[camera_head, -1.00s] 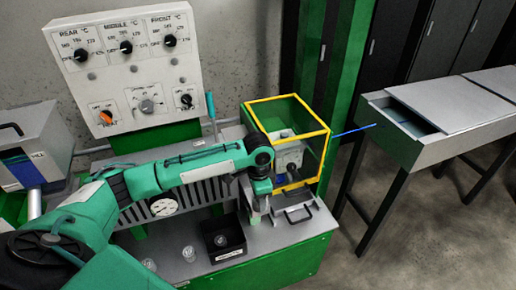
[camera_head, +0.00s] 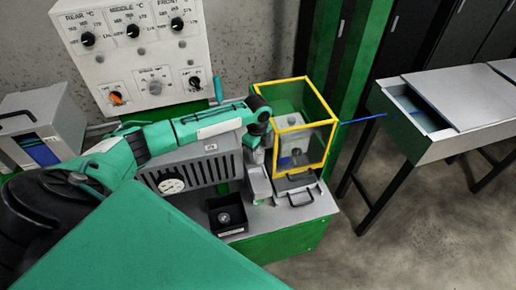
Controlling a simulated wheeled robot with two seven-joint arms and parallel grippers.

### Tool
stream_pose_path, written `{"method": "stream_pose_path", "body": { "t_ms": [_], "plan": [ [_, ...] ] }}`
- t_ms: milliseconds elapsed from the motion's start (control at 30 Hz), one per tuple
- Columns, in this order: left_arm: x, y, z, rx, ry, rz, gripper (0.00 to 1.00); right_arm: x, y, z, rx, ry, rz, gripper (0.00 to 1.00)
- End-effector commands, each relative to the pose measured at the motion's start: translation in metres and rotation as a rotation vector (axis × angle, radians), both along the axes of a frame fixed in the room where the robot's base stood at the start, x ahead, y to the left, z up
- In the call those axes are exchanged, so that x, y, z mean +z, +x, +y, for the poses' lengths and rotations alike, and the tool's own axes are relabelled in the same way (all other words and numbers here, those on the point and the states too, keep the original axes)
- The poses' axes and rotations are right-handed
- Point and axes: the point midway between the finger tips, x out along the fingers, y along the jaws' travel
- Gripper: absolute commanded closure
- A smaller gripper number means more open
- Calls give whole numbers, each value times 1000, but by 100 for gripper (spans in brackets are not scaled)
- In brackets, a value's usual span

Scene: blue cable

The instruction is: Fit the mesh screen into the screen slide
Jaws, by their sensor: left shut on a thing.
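My left gripper (camera_head: 254,140) is at the end of the green arm that comes in from the left. It is shut above a grey upright block (camera_head: 258,184), close to the left side of the yellow-framed guard. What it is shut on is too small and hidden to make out. A round, light disc, perhaps a mesh screen (camera_head: 225,218), lies in a small black box (camera_head: 229,232) on the machine's grey top. I cannot tell for sure which part is the screen slide. My right gripper is not in view.
The yellow-framed guard (camera_head: 307,79) stands right of the gripper, with a handled metal plate (camera_head: 294,196) below it. A blue cable (camera_head: 362,119) runs right to a grey trough (camera_head: 435,147). A control panel (camera_head: 135,55) stands behind. My arm covers the lower left.

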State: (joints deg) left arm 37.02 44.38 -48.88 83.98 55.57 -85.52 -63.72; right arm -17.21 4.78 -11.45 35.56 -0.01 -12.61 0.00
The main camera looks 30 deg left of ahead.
Motion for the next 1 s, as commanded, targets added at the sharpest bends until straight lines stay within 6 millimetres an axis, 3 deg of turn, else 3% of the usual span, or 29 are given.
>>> {"method": "stream_pose_path", "body": {
  "t_ms": [667, 1000],
  "plan": [
    [-72, 0, 0, 1, 1, -1, 83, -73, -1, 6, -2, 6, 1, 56],
    [-100, 0, 0, 3, 0, 0, 83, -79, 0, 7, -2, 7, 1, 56]
  ]
}}
